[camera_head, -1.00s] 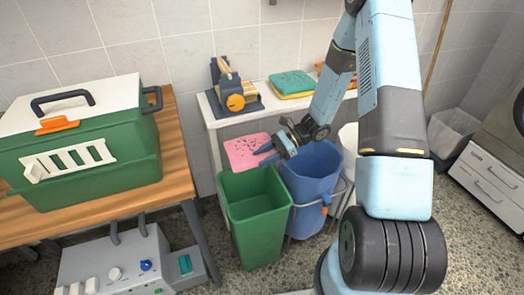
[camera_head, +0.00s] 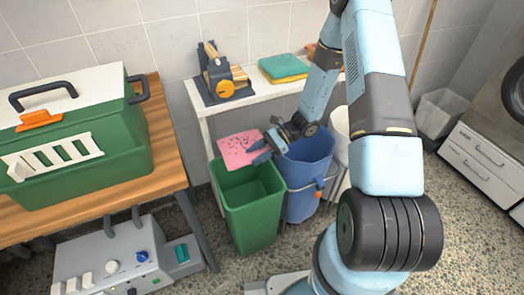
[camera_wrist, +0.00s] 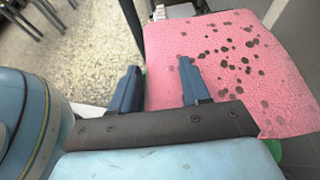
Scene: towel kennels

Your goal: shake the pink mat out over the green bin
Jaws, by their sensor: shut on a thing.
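The pink mat (camera_head: 236,148) is spread out fairly flat, with many dark specks on its top. In the head view it shows at the back rim of the open green bin (camera_head: 252,218); how much of it lies above the bin's mouth is hard to tell. My gripper (camera_head: 259,150) is shut on the mat's near right edge. In the wrist view my gripper (camera_wrist: 160,68) has one finger over the mat (camera_wrist: 275,75) and the other beside its edge. The specks spread over much of the mat there. The bin's inside looks empty where visible.
A blue bin (camera_head: 308,165) stands close right of the green bin. A white shelf (camera_head: 262,92) behind holds a dark caddy (camera_head: 222,80) and folded cloths (camera_head: 285,68). A wooden table (camera_head: 165,150) with a green carrier (camera_head: 85,145) is left, a grey unit (camera_head: 100,262) below.

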